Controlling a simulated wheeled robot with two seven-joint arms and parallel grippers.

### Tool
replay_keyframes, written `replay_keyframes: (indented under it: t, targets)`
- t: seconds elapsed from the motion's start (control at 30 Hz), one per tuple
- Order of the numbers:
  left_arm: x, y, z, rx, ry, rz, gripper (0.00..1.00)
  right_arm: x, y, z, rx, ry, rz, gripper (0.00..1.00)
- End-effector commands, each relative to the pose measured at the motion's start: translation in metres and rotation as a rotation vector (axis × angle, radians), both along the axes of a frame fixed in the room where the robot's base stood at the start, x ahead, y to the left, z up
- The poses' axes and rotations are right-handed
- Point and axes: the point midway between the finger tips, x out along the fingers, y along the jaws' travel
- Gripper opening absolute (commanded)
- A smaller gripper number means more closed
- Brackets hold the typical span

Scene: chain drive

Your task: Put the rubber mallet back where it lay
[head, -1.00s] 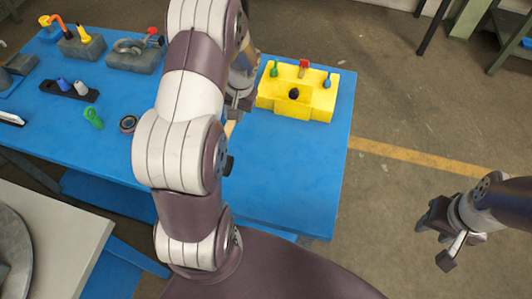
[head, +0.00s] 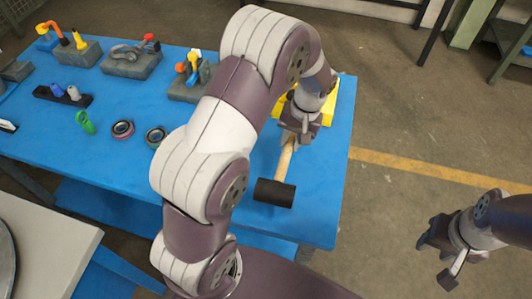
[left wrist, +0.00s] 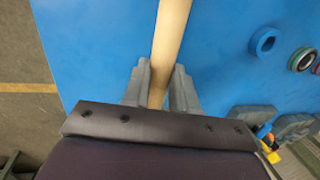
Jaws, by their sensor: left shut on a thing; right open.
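The rubber mallet (head: 274,193) has a black head and a pale wooden handle. Its head points toward the near side of the blue table in the head view. My left gripper (head: 290,139) is shut on the handle near its far end. In the left wrist view the handle (left wrist: 169,40) runs between the two grey fingers (left wrist: 160,85). I cannot tell whether the mallet touches the table. My right gripper (head: 442,250) is open and empty, off the table's right side above the floor.
The blue table (head: 315,215) is bare around the mallet's head. Tape rolls (head: 122,129), a green item (head: 85,122) and grey fixtures (head: 130,62) lie to the left. A pale table (head: 50,240) is at the near left.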

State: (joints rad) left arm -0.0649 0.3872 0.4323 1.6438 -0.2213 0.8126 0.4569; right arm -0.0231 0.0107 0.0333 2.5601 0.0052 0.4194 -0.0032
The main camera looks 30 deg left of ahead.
Motion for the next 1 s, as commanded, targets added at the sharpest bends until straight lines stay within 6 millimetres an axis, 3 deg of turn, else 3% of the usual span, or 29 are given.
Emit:
replay_keyframes:
  t: [0.1,0.3,0.6,0.93,0.97,1.0]
  targets:
    - [-0.001,0.034,-0.016,0.001,0.003,0.007,0.0,0.0,0.0,0.01,0.0,0.0,0.0,0.43]
    - [-0.001,0.065,-0.038,0.0,0.002,0.001,0.0,0.0,0.0,0.014,0.0,0.0,0.0,0.43]
    - [-0.001,0.068,-0.079,0.0,0.0,0.0,0.0,0.0,0.0,0.022,0.0,0.0,0.0,0.43]
    - [-0.001,0.068,-0.084,0.0,-0.001,0.0,0.0,0.0,0.0,0.017,0.0,0.0,0.0,0.43]
    - [-0.001,0.068,-0.083,0.0,-0.001,0.0,0.37,0.0,0.0,0.019,0.0,0.0,0.0,0.43]
    - [-0.001,0.068,-0.083,0.0,-0.001,0.0,0.5,0.0,0.0,0.019,0.0,0.0,0.0,0.43]
